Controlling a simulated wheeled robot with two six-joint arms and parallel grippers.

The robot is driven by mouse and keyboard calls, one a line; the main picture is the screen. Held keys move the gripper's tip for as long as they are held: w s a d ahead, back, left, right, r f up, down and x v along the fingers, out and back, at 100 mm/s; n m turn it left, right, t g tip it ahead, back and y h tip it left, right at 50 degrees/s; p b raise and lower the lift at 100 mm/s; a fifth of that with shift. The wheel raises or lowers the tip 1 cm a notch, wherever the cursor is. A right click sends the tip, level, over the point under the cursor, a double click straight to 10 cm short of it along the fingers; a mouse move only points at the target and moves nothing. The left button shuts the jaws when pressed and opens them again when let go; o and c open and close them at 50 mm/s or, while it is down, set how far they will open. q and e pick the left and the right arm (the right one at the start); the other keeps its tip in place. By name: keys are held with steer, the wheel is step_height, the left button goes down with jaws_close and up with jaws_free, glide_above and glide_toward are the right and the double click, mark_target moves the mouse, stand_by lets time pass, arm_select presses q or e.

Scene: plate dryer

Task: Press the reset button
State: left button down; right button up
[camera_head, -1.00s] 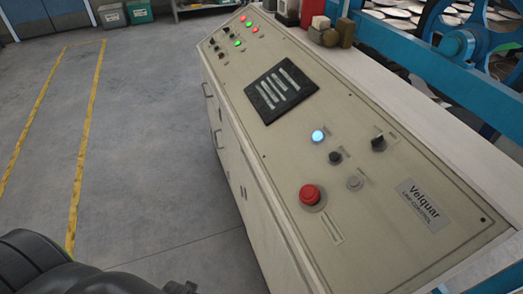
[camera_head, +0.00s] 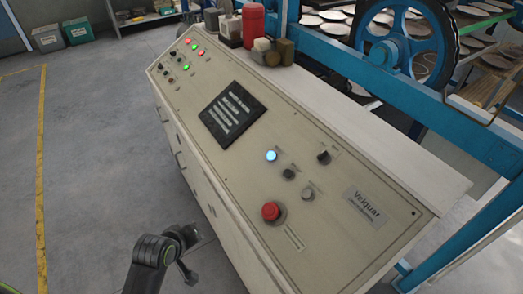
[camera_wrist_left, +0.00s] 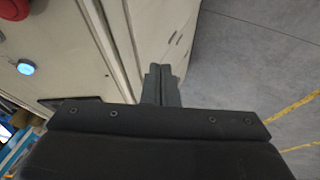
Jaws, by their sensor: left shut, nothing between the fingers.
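The control panel (camera_head: 300,165) has a blue-lit button (camera_head: 271,156), a red mushroom button (camera_head: 270,211), a small dark button (camera_head: 288,174), a pale grey button (camera_head: 308,193) and a dark knob (camera_head: 323,157). Their small labels are too blurred to read, so I cannot tell which is marked reset. In the left wrist view my left gripper (camera_wrist_left: 160,72) is shut and empty, beside the cabinet's side. The blue-lit button (camera_wrist_left: 25,68) and part of the red button (camera_wrist_left: 14,8) show at left there, apart from the fingers. My right gripper is not in view.
A dark display (camera_head: 232,114) and several small lights sit farther up the panel. A red canister (camera_head: 253,25) and small containers stand on its back ledge. Blue machinery with a wheel (camera_head: 392,45) is behind. Grey floor (camera_head: 95,165) at left is clear.

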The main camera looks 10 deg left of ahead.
mark_target(271, 156)
arm_select(q)
steer(key=w+d+r+n+t+h, duration=0.1)
steer(key=w+d+r+n+t, duration=0.1)
steer(key=w+r+n, duration=0.3)
steer(key=w+d+r+n+t+h, duration=0.2)
steer(key=w+d+r+n, duration=0.2)
steer(key=w+n, duration=0.3)
steer(key=w+d+r+n+t+h+p, duration=0.1)
steer(key=w+d+r+n, duration=0.3)
steer(key=w, duration=1)
steer(key=shift+d+r+n+t, duration=0.25)
steer(key=shift+r+n+t, duration=0.55)
steer(key=shift+n, duration=0.2)
steer(key=shift+f, duration=0.1)
steer(key=f+b, duration=0.2)
steer(key=w+d+f+b, duration=0.1)
steer(key=f+b, duration=0.1)
steer(key=b, duration=0.1)
steer(key=w+d+f+b, duration=0.1)
steer(key=b, duration=0.2)
steer(key=shift+w+d+f, duration=0.15)
steer(key=shift+w+f, duration=0.05)
steer(key=shift+f, duration=0.2)
steer(key=shift+w+d+f+b, duration=0.2)
steer(key=shift+f, duration=0.25)
steer(key=shift+w+d+f+b, duration=0.15)
steer(key=shift+w+d+f, duration=0.05)
steer(key=shift+f, duration=0.2)
